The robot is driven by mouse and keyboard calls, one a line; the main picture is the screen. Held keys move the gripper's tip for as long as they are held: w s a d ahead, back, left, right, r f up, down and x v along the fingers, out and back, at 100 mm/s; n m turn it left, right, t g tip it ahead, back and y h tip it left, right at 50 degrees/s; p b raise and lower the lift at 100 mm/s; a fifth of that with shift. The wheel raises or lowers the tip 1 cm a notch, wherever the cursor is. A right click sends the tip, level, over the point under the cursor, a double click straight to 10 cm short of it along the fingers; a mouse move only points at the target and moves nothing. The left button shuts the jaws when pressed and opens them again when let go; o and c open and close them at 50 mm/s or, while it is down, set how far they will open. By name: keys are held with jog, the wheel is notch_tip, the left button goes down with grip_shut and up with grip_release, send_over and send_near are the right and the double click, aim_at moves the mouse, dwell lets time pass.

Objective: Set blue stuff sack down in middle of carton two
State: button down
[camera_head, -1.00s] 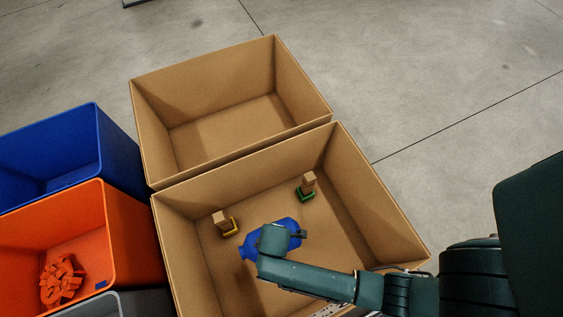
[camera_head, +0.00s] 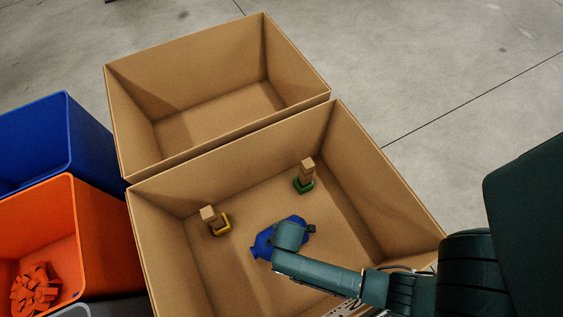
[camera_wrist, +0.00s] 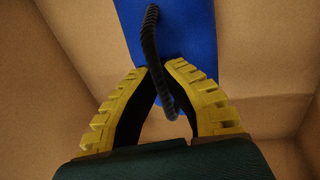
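The blue stuff sack (camera_head: 264,246) is inside the near carton (camera_head: 180,262), around the middle of its floor area. My wrist covers part of it in the head view. In the wrist view the blue sack (camera_wrist: 190,30) shows beyond the fingertips, with a dark cord loop (camera_wrist: 151,45) running back from it. My gripper (camera_wrist: 156,68) has its yellow-ridged fingers closed together at the tips around this cord. I cannot tell whether the sack touches the carton floor.
A block with a yellow base (camera_head: 215,221) and one with a green base (camera_head: 304,177) stand in the near carton toward its far side. An empty carton (camera_head: 150,140) adjoins behind. Blue (camera_head: 90,150) and orange (camera_head: 100,225) bins stand left, the orange one holding orange pieces.

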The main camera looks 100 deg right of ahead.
jog(key=shift+w+d+f, duration=0.1)
jog(key=shift+f, duration=0.35)
jog(key=shift+f, duration=0.15)
jog(key=c, duration=1.2)
grip_release()
jog(key=shift+c, duration=0.2)
notch_tip(320, 180, up, 12)
jog(key=a+p, duration=0.2)
jog(key=p, duration=0.4)
jog(key=shift+s+a+p, duration=0.15)
jog(key=shift+s+p, duration=0.15)
jog(key=shift+s, duration=0.15)
